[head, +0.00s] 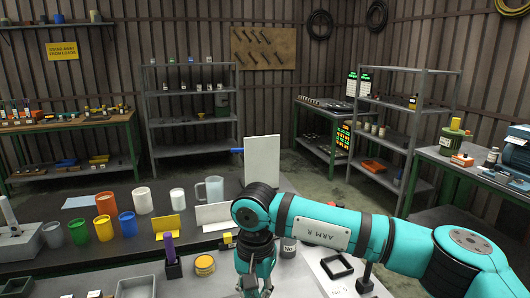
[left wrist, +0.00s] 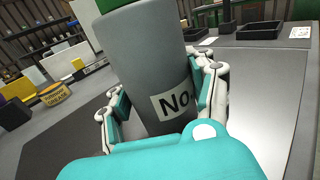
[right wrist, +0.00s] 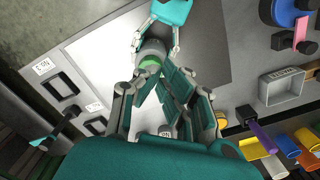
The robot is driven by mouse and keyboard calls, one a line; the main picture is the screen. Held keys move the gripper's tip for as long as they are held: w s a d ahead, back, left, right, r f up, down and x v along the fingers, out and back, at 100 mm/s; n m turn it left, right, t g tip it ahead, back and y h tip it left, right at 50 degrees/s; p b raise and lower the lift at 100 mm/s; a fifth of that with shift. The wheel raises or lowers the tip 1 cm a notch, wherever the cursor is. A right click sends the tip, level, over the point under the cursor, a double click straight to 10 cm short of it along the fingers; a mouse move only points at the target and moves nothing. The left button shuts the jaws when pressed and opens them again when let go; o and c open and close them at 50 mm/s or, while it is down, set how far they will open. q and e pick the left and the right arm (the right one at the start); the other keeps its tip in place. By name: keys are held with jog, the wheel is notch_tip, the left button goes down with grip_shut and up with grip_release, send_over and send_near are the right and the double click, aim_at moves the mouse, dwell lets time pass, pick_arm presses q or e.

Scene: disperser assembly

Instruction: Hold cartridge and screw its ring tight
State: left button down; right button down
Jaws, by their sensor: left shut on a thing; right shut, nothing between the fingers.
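The cartridge is a grey cylinder (left wrist: 148,60) with a label reading "No" and a green part (left wrist: 115,4) at its top, cut off by the left wrist view's edge. My left gripper (left wrist: 165,110) is shut around its body. In the right wrist view, the cartridge (right wrist: 152,47) and its green top (right wrist: 150,65) show just beyond my right gripper (right wrist: 153,80), whose fingers are drawn together and empty. I cannot tell whether they touch the top. In the head view my right gripper (head: 255,275) hangs over the near table; the held cartridge is not clearly visible there.
A small labelled item (head: 289,247) stands beside my right arm. A black square frame (head: 337,266), a yellow tin (head: 205,264) and a purple-handled tool (head: 170,248) are near. Several coloured cups, including an orange one (head: 106,203), stand farther left.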

jog(key=s+d+f+n, duration=0.1)
jog(key=d+f+n, duration=0.2)
jog(key=f+n, duration=0.3)
jog(key=shift+f+n, duration=0.3)
jog(key=shift+n, duration=0.7)
jog(key=shift+d, duration=0.1)
jog(key=shift+w+r, duration=0.1)
jog(key=shift+w, duration=0.15)
